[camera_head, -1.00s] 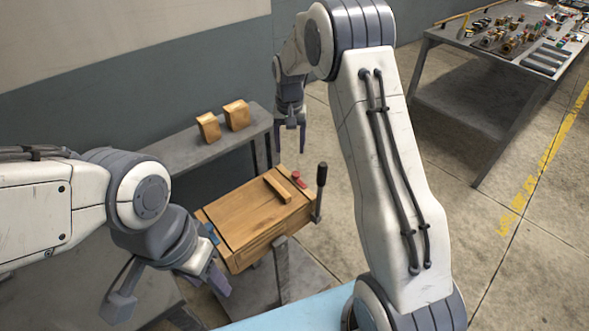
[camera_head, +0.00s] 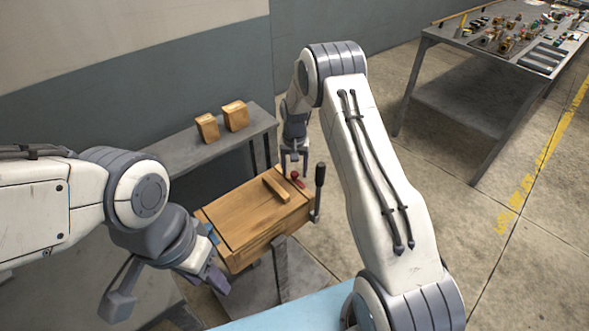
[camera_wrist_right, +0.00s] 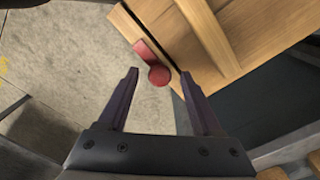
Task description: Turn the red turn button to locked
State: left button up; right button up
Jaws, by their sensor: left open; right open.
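The red turn button (camera_head: 297,179) sits on top of the wooden box (camera_head: 250,214), near its far right edge beside a raised wooden bar (camera_head: 276,189). In the right wrist view the button (camera_wrist_right: 158,74) shows a round knob with a flat red tab. My right gripper (camera_head: 294,172) is open, close to the button. In its wrist view the fingertips (camera_wrist_right: 160,72) point toward the knob, which lies between and slightly beyond them, not visibly gripped. My left gripper (camera_head: 172,290) is open and empty, left of and in front of the box.
A black-handled lever (camera_head: 319,177) stands at the box's right side. A grey bench (camera_head: 190,152) with two small wooden blocks (camera_head: 222,120) is behind. A table with many small parts (camera_head: 515,40) stands far right. Open floor lies between.

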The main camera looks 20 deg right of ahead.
grip_shut()
jog(key=shift+m, duration=0.3)
jog(key=m, duration=0.3)
jog(key=shift+m, duration=0.3)
jog(key=m, duration=0.4)
jog(key=shift+m, duration=0.3)
jog(key=m, duration=0.4)
jog(key=shift+m, duration=2.5)
